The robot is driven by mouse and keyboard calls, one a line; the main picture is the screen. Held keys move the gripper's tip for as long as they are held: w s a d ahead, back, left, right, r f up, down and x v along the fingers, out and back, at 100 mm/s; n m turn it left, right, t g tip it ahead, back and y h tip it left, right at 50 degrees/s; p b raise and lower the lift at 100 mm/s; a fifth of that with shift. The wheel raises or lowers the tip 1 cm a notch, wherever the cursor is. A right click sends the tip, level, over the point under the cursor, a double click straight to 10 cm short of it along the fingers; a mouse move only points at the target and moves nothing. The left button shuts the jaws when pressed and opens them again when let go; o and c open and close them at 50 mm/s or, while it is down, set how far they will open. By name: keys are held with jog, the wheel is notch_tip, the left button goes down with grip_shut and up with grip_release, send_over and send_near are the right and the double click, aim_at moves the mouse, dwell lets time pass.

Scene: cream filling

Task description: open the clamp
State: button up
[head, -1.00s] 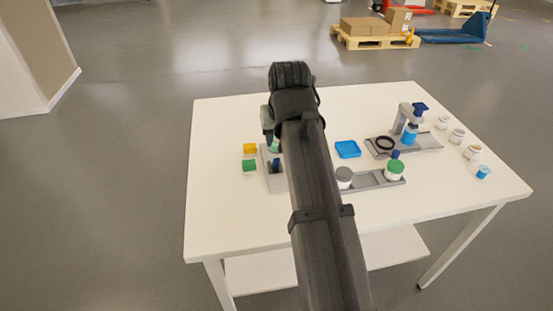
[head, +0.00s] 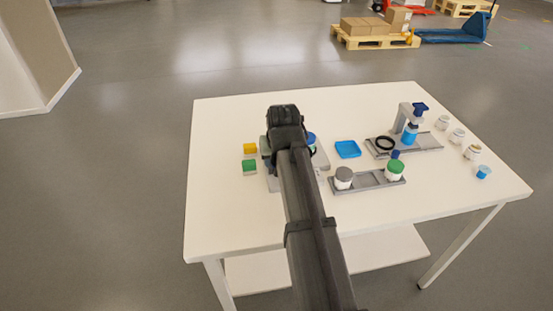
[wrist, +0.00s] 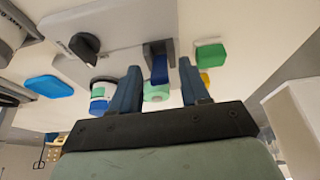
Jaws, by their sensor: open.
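My gripper (wrist: 160,67) is open in the wrist view, with one finger on each side of a dark grey upright piece with a blue part, which looks like the clamp (wrist: 159,68). I cannot tell whether the fingers touch it. The clamp stands on a light grey base plate (wrist: 120,35), with a black knob (wrist: 85,46) to its left. A pale green round thing (wrist: 157,92) shows between the fingers. In the head view my arm hides the clamp and the fingers; only part of the base plate (head: 322,160) shows.
A green block (wrist: 210,55) and a yellow block (wrist: 205,77) are close to the right finger. A white and green jar (wrist: 101,92) is by the left finger. In the head view, a blue tray (head: 347,149) and a grey holder with jars (head: 368,180) lie to the right.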

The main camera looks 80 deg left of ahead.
jog(key=shift+a+f, duration=0.1)
jog(key=shift+f, duration=0.15)
jog(key=shift+c, duration=0.2)
grip_shut()
